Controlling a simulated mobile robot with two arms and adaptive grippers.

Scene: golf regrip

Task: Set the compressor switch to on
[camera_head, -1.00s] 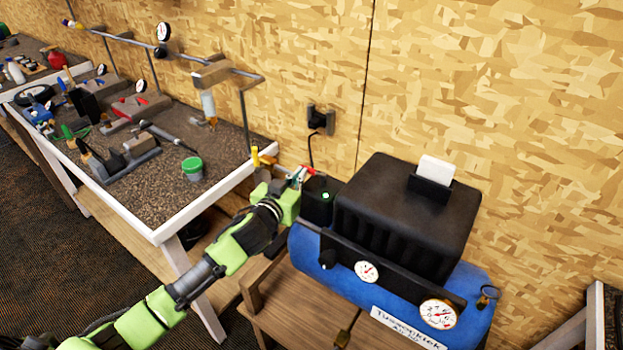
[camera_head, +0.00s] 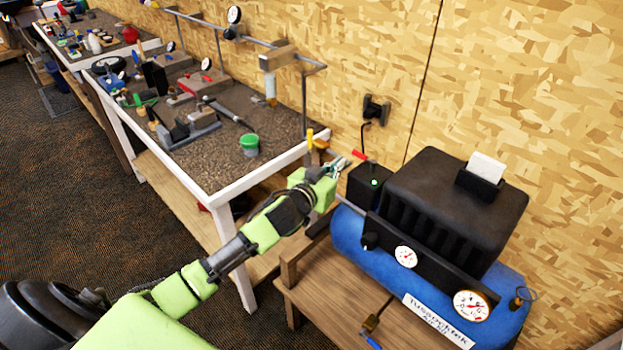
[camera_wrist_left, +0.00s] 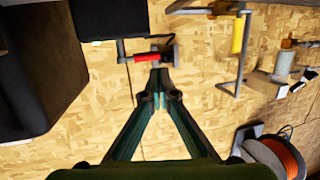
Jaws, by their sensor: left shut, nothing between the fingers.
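The compressor has a blue tank (camera_head: 350,229) and a black motor housing (camera_head: 455,205). The small black switch box (camera_head: 368,187) at its left end shows a lit green light (camera_head: 374,182). A red-handled lever (camera_head: 359,154) stands up from the box; its red grip also shows in the left wrist view (camera_wrist_left: 147,57). My left gripper (camera_head: 340,167) is shut and empty, just left of the lever. In the left wrist view its closed fingertips (camera_wrist_left: 160,90) sit a little below the red grip in the picture, seemingly apart from it. My right gripper is out of view.
A workbench (camera_head: 220,195) with tools and a green tub (camera_head: 249,145) stands to the left. A yellow-handled item (camera_head: 310,138) is at its near corner, close to my gripper. A wall outlet (camera_head: 376,110) with a cord is behind. The wooden stand (camera_head: 335,290) carries the compressor.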

